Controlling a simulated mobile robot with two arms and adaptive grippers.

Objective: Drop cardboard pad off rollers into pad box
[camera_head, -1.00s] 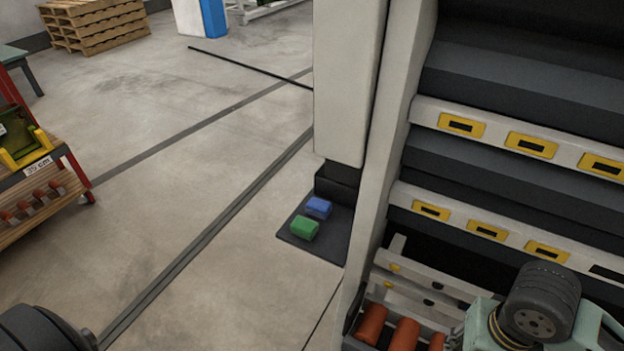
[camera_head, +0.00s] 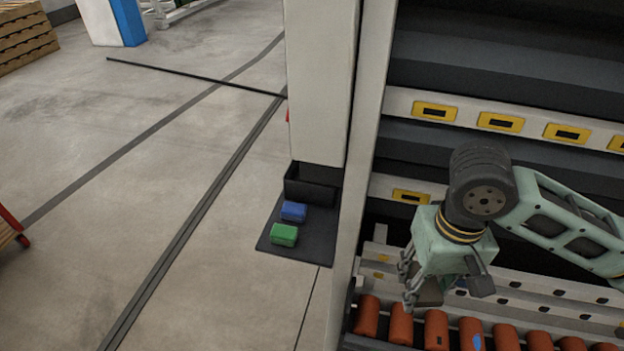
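My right gripper (camera_head: 450,289) hangs over the orange rollers (camera_head: 402,326) at the lower right, fingers pointing down. Its fingers are spread with a gap between them, and I see nothing held. I cannot make out a cardboard pad on the visible part of the rollers. A small blue patch (camera_head: 470,333) shows among them; I cannot tell what it is. A black open box (camera_head: 311,186) stands on a dark mat (camera_head: 318,246) on the floor, left of the machine post; I cannot tell if it is the pad box. My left gripper is out of view.
A blue block (camera_head: 293,211) and a green block (camera_head: 284,235) lie on the mat. The rack's pale post (camera_head: 362,150) stands between mat and rollers. Rails with yellow plates (camera_head: 501,122) cross behind my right arm. The concrete floor at left is largely clear.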

